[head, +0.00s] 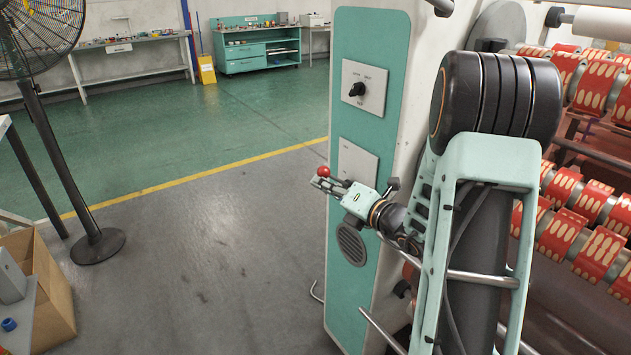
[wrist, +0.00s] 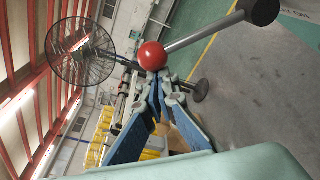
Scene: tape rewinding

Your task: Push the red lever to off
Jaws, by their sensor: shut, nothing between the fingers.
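The red lever's ball knob (head: 323,171) shows just above my gripper's tips in the head view. In the wrist view the red ball (wrist: 152,55) sits just beyond my fingertips, with a grey metal rod (wrist: 205,32) running from it up and right to a black end (wrist: 260,10). My gripper (head: 325,184) is shut and empty beside the ball; its fingers also show in the wrist view (wrist: 162,90), meeting at the tips. I cannot tell whether the tips touch the ball. In the head view my gripper hides most of the rod.
A teal and white machine panel (head: 341,285) stands by my arm, with a black rotary switch (head: 357,90) above. Red patterned rollers (head: 580,240) are at the right. A fan (head: 94,245) and a cardboard box (head: 48,300) stand left. The middle floor is clear.

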